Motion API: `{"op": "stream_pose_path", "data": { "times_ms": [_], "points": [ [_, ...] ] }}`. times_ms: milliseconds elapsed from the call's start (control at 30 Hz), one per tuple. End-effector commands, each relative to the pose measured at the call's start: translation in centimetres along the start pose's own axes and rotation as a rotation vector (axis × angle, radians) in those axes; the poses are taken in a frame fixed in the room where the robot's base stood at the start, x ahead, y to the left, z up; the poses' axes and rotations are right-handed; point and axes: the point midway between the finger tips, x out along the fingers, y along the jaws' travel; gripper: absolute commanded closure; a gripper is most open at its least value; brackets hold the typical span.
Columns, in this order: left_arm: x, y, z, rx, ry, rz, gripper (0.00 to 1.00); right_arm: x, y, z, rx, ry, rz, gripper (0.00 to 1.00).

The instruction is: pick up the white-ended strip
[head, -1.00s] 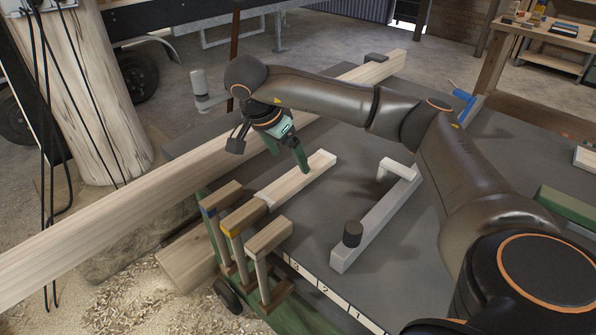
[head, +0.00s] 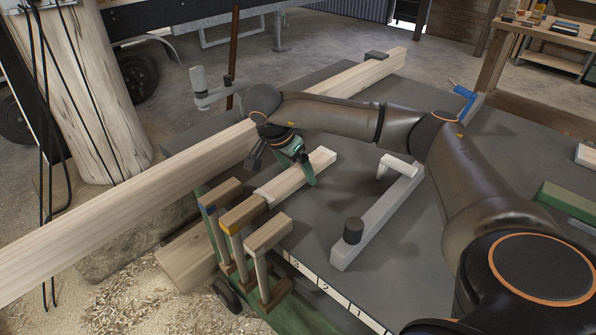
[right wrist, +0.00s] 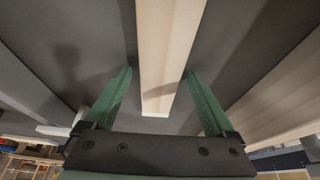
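The far finger is mostly hidden in the head view. In the right wrist view the strip (right wrist: 168,60) runs between the two spread green fingers (right wrist: 160,95), with a gap on each side. My right gripper is open and holds nothing. My left gripper is not in view.
Shorter wooden pieces, one blue-ended (head: 219,195) and one yellow-ended (head: 242,214), and a plain one (head: 268,233) stand at the bench's left edge. A long beam (head: 130,200) lies behind the strip. A grey bar with a black knob (head: 353,231) lies to the right.

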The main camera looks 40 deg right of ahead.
Motion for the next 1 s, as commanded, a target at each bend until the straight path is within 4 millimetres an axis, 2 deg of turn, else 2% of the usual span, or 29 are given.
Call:
{"op": "stream_pose_path", "data": {
  "times_ms": [67, 733, 767, 1000],
  "points": [
    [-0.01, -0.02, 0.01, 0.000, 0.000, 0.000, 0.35, -0.02, 0.00, 0.00, 0.000, 0.000, 0.000, 0.20],
    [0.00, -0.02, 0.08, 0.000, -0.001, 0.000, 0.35, -0.04, -0.01, 0.02, 0.000, 0.000, 0.000, 0.96],
    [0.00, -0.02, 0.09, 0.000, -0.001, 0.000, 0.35, -0.04, -0.01, 0.02, 0.000, 0.000, 0.000, 0.98],
    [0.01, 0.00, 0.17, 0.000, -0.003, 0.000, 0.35, -0.14, -0.03, -0.02, 0.001, 0.000, -0.001, 0.99]
  ]
}}
